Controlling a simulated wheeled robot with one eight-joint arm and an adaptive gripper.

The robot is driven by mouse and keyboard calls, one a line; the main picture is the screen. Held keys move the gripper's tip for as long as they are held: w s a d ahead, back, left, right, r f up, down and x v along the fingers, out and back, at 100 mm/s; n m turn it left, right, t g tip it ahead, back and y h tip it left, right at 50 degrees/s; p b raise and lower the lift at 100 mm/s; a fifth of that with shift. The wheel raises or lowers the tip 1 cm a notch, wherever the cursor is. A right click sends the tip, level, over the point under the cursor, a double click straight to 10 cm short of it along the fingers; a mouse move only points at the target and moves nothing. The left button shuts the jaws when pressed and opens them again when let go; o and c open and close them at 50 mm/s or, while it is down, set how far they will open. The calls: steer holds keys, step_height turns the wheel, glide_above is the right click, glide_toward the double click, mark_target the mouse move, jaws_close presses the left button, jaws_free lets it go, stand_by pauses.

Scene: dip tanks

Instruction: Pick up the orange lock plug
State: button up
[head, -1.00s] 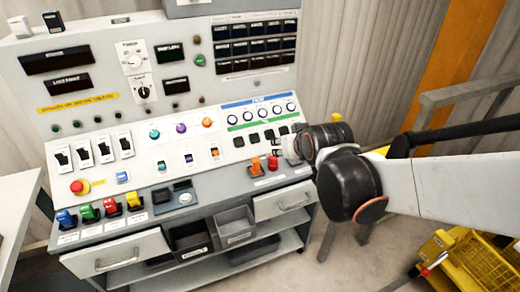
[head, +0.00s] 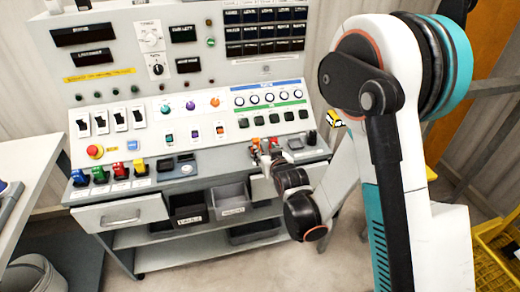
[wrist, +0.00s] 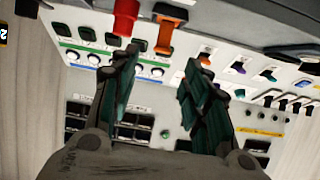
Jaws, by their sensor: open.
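The orange lock plug (head: 256,143) stands on the right part of the console's ledge. A red plug (head: 274,145) stands just right of it. In the wrist view, which looks upside down, the orange plug (wrist: 168,28) shows just beyond the gap between my fingertips, and the red plug (wrist: 125,15) is to its left. My gripper (wrist: 160,57) is open, with nothing between its fingers. In the head view, my gripper (head: 265,159) is low in front of the two plugs and partly covers their lower parts.
The console panel (head: 180,85) with switches and gauges rises behind the ledge. Blue, green, red and yellow plugs (head: 119,170) stand at the ledge's left. Grey bins (head: 229,196) and a drawer (head: 120,215) are below. A side table (head: 30,165) stands at left, with a bucket beneath.

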mark_target(257, 144)
steer(key=x, duration=0.8)
steer(key=shift+f+b, duration=0.1)
steer(key=shift+b, duration=0.2)
steer(key=x, duration=0.1)
steer(key=b+x, duration=0.1)
steer(key=x, duration=0.1)
steer(key=b+x, duration=0.1)
steer(key=x, duration=0.1)
steer(key=shift+a, duration=0.35)
steer(key=shift+w+f+b, duration=0.1)
steer(key=shift+w+b, duration=0.15)
steer(key=shift+b, duration=0.05)
jaws_close()
